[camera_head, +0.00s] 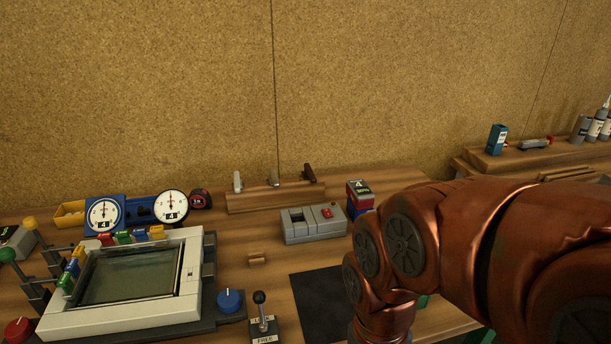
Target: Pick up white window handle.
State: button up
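A white window handle (238,182) stands upright at the left end of a low wooden rack (262,203) at the back of the bench. A grey handle (274,179) and a dark brown handle (309,174) stand on the same rack to its right. My copper-coloured arm fills the right side of the view, well to the right of the rack. My gripper itself does not show.
A white tilting frame (62,318) with coloured clips fills the front left. Dial gauges (170,206) and a tape measure (200,198) stand left of the rack. A lock lever (260,315) is in front.

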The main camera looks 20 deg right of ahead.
aim_at(238, 182)
jog(key=u, duration=0.9)
jog(key=k, duration=1.2)
jog(key=u, duration=1.4)
jog(key=i, duration=1.8)
jog(key=z, duration=1.4)
jog(key=i, duration=0.8)
jog(key=z, duration=0.9)
